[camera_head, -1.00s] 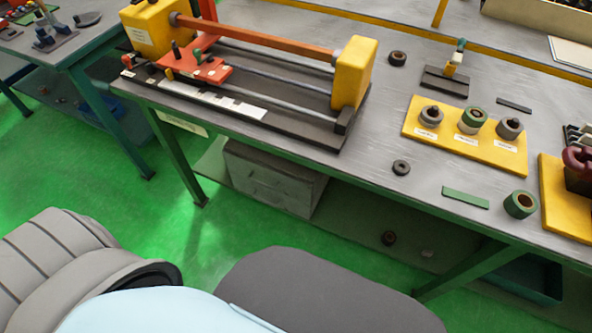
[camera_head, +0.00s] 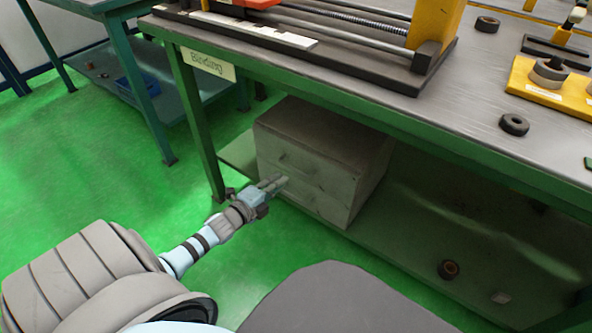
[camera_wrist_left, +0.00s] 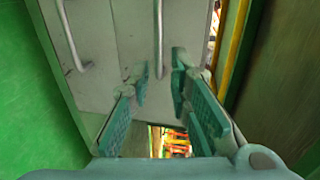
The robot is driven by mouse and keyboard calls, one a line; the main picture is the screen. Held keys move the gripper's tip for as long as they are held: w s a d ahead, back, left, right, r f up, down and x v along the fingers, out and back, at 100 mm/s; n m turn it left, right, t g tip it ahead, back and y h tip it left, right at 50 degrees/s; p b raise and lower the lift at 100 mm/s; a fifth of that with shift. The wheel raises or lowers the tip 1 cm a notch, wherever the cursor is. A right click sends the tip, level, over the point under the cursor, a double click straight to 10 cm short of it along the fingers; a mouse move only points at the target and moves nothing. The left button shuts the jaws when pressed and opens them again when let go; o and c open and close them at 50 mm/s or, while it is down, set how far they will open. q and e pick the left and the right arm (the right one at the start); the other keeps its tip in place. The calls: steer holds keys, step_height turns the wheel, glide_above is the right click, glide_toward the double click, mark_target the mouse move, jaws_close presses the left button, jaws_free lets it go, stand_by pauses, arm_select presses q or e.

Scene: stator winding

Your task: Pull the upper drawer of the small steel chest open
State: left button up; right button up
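The small steel chest (camera_head: 345,160) is a grey box on the shelf under the bench. Its drawer fronts look flush and shut. My left gripper (camera_head: 278,183) is in front of the chest's face in the head view. In the left wrist view the gripper (camera_wrist_left: 160,85) is open, with nothing between its fingers. Two bar handles show on the chest face (camera_wrist_left: 110,35). One handle (camera_wrist_left: 158,40), apparently the upper drawer's, lines up with the gap between the fingers, ahead of the tips. The other handle (camera_wrist_left: 70,38) is to the left. My right gripper is out of view.
The bench top (camera_head: 470,100) overhangs the chest, with a green bench leg (camera_head: 196,130) to the left. The lower shelf (camera_head: 430,225) right of the chest holds a dark ring (camera_head: 448,269). Green floor (camera_head: 100,190) is open in front and left.

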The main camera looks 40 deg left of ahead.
mark_target(295, 171)
arm_select(q)
steer(key=b+x, duration=0.2)
steer(key=x, duration=0.7)
steer(key=shift+f, duration=0.15)
steer(key=shift+w, duration=0.3)
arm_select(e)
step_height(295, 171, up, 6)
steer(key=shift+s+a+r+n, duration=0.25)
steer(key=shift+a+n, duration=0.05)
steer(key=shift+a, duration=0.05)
arm_select(q)
jaws_close()
